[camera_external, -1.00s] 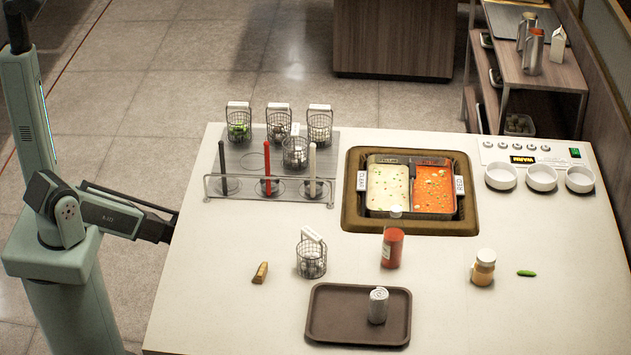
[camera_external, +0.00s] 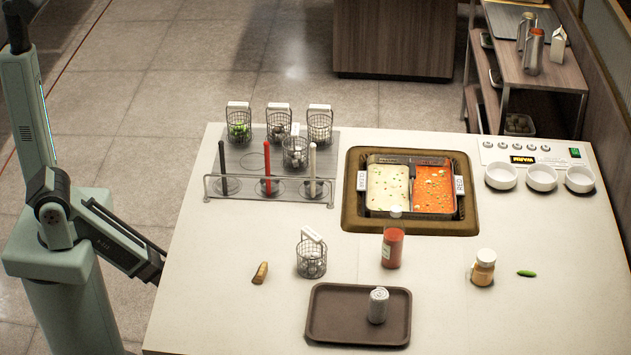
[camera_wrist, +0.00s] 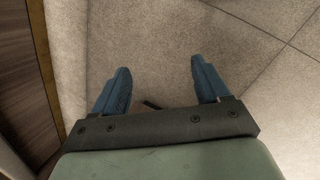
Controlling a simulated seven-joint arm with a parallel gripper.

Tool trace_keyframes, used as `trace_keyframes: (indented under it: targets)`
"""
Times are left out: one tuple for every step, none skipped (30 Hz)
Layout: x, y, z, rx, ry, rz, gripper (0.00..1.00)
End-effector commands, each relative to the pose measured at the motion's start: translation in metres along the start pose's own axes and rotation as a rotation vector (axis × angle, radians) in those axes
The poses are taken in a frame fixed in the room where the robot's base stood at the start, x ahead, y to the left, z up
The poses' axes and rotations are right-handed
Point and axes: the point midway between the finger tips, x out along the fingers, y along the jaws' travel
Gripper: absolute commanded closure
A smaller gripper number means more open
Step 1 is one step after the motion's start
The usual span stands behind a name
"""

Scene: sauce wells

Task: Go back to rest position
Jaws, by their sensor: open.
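My gripper (camera_wrist: 160,90) shows in the wrist view with its two blue fingers spread apart and nothing between them. It points down at the tiled floor. In the external view my arm is folded low at the far left, beside the table's left edge. The gripper end there is hard to make out, and I cannot tell whether it is hidden behind the table. It is apart from the things on the table.
The white table (camera_external: 215,290) holds a two-part sauce pot (camera_external: 411,187), a rack with wire baskets (camera_external: 270,188), a brown tray (camera_external: 335,325), a loose basket (camera_external: 311,258), a red bottle (camera_external: 392,247), a jar (camera_external: 483,268) and white bowls (camera_external: 541,178).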

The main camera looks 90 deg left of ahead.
Motion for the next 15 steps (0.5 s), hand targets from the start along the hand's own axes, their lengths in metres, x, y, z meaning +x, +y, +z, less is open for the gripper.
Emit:
trace_keyframes:
  targets:
    - [-0.002,0.005,0.017,0.047,-0.046,-0.029,0.25]
    - [-0.003,0.007,0.026,0.071,-0.075,-0.048,0.25]
    - [-0.004,0.008,0.037,0.103,-0.111,-0.075,0.25]
    - [-0.005,0.009,0.046,0.128,-0.139,-0.096,0.25]
    - [-0.007,0.009,0.055,0.152,-0.166,-0.118,0.25]
    - [-0.009,0.009,0.066,0.184,-0.202,-0.148,0.25]
    - [-0.011,0.009,0.074,0.207,-0.228,-0.172,0.25]
    - [-0.013,0.009,0.081,0.228,-0.253,-0.195,0.25]
    - [-0.016,0.008,0.091,0.257,-0.285,-0.228,0.25]
    - [-0.019,0.006,0.098,0.277,-0.308,-0.253,0.25]
    - [-0.022,0.005,0.104,0.296,-0.330,-0.276,0.25]
    - [-0.025,0.004,0.111,0.318,-0.355,-0.306,0.25]
    - [-0.028,0.002,0.116,0.333,-0.372,-0.327,0.25]
    - [-0.030,0.001,0.120,0.346,-0.388,-0.347,0.25]
    - [-0.033,0.000,0.125,0.362,-0.406,-0.371,0.25]
